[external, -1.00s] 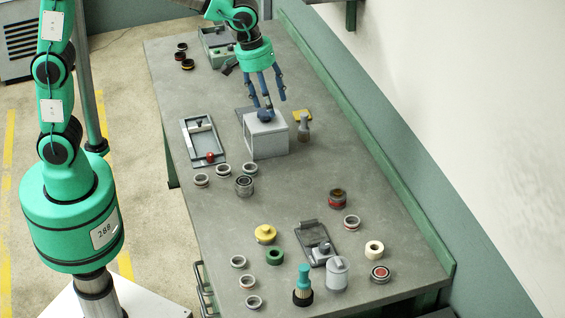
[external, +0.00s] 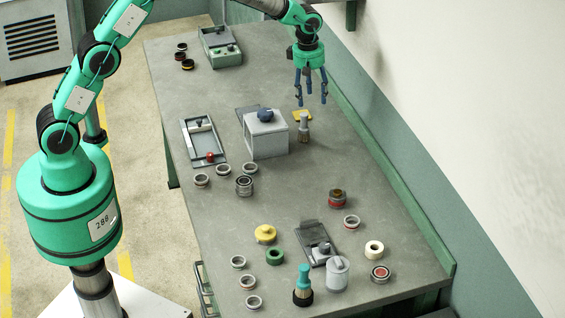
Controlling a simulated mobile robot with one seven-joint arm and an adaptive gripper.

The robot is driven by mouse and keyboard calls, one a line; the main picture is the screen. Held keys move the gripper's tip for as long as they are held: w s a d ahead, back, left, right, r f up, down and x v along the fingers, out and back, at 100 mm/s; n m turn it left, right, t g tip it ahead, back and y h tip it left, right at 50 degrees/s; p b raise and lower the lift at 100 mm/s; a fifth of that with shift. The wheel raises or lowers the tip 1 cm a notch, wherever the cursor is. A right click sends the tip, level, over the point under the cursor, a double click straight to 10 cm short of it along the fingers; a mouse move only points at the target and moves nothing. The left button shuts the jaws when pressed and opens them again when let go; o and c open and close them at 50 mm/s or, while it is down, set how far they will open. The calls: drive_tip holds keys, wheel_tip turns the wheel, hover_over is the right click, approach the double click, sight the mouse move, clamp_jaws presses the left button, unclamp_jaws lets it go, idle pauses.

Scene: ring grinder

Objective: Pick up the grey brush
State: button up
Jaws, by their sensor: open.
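The grey brush (external: 304,122) stands upright on the workbench, just right of the light grey box, with its bristles down. My gripper (external: 311,98) hangs above and slightly right of it, with its blue fingers pointing down. The fingers are spread open and empty. They look apart from the brush, but the exact height gap is hard to tell. A second brush with a teal handle (external: 303,279) stands at the near end of the bench.
The light grey box with a dark blue knob (external: 267,138) stands close left of the grey brush. Several rings and a grey canister (external: 338,275) occupy the near end. The bench right of the brush is clear.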

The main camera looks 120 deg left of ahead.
sight(303, 132)
drive_tip(key=s+a+f+n, duration=0.2)
drive_tip(key=a+f, duration=0.2)
drive_tip(key=s+a+f+n+p, duration=0.1)
drive_tip(key=s+a+f, duration=0.2)
drive_tip(key=a, duration=0.1)
drive_tip(key=s+a+f+n, duration=0.2)
drive_tip(key=s+a+f, duration=0.1)
drive_tip(key=a+f, duration=0.1)
drive_tip(key=shift+a+f+n+g+h, duration=0.2)
drive_tip(key=shift+f+n+g+h, duration=0.1)
drive_tip(key=shift+f, duration=0.15)
drive_tip(key=shift+f+p, duration=0.45)
drive_tip(key=shift+f, duration=3.7)
drive_tip(key=shift+d+f+p, duration=0.1)
drive_tip(key=shift+f+p, duration=0.2)
drive_tip(key=shift+f, duration=2.3)
clamp_jaws()
